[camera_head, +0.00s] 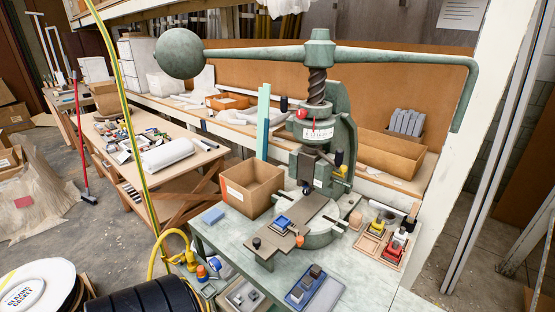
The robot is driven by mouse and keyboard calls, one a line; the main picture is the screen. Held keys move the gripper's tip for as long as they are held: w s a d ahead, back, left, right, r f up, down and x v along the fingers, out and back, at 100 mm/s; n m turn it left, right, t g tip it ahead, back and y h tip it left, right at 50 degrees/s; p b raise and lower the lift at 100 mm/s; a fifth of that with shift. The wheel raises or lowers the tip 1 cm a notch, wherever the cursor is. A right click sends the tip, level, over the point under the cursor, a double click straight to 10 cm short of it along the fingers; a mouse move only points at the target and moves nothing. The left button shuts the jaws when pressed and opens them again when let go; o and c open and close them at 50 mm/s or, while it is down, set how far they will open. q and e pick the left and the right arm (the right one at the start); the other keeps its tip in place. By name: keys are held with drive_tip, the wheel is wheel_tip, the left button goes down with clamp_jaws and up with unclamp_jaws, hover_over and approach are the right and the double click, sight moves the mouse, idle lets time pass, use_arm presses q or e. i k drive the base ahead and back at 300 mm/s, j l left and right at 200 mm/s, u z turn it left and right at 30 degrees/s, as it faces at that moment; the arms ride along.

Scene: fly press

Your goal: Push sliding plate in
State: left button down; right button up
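The green fly press (340,120) stands on a pale green table, with its long handle and ball weight (180,54) across the top. The sliding plate (309,206) is a flat grey-brown strip on the press base. It runs from below the ram (308,166) toward the front left. A small blue holder with a grey piece (283,223) sits on it, in front of the ram and not under it. An orange knob (300,241) and a dark knob (257,243) show near its front end. Neither of my grippers is in view.
An open cardboard box (252,187) stands left of the press. A blue tray with grey blocks (314,292) lies in front, and a wooden tray with small stamps (382,242) lies right. A yellow hose (154,255) hangs at left.

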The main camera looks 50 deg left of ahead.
sight(266, 242)
drive_tip(key=u, duration=1.55)
